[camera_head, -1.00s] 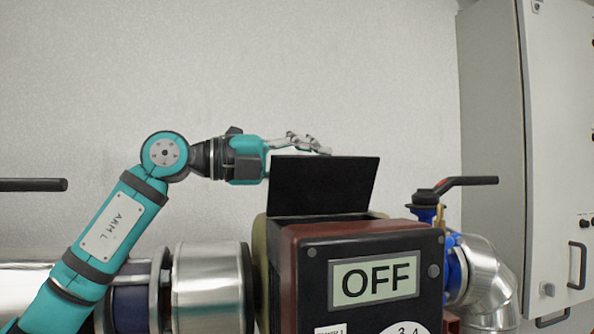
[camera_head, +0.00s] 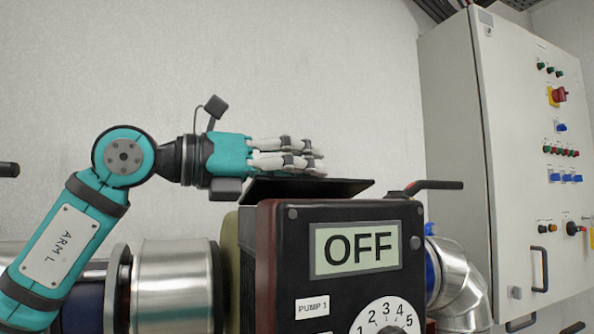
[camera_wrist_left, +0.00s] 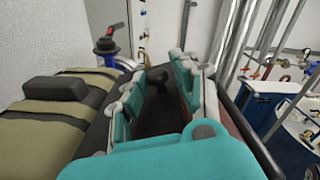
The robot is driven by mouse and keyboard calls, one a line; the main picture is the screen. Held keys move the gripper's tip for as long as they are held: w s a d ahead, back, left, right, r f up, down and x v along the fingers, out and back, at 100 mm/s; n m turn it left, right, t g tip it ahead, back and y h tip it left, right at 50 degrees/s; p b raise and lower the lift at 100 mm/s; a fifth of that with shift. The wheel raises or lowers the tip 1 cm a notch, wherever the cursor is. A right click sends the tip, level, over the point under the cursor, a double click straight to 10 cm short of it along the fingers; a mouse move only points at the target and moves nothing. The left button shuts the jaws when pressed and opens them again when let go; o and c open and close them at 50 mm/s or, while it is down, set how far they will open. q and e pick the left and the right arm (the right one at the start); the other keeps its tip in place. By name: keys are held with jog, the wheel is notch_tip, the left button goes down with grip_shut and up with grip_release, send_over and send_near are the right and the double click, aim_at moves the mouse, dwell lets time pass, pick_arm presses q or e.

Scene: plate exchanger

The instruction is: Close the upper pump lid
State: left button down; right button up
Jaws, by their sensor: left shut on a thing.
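The upper pump lid (camera_head: 335,188) is a thin black plate on top of the dark pump box (camera_head: 280,270). In the head view it lies nearly flat, tilted slightly, with its edge a little above the box top. My left gripper (camera_head: 318,163) reaches in from the left, directly over the lid, its fingers stretched along it. In the left wrist view its teal and grey fingers (camera_wrist_left: 158,82) run either side of a dark surface. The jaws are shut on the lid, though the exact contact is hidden. My right gripper is not in view.
The box front has an OFF display (camera_head: 356,249) and a numbered dial (camera_head: 386,316). A black-handled valve (camera_head: 435,186) and silver pipe (camera_head: 462,285) stand right of it. A grey control cabinet (camera_head: 460,150) fills the right side. The wall above the gripper is clear.

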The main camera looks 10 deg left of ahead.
pick_arm(q)
jog(key=shift+s+d+f+m+b, duration=0.15)
jog(key=shift+f+m+b, duration=0.15)
jog(key=shift+m, duration=0.3)
jog(key=shift+s+a+f+m+b, duration=0.1)
jog(key=shift+f+m+b, duration=0.2)
jog(key=shift+m, duration=0.3)
jog(key=c, duration=1.4)
grip_release()
jog(key=shift+o, duration=1.3)
jog(key=shift+w+f, duration=0.15)
jog(key=v, duration=1.2)
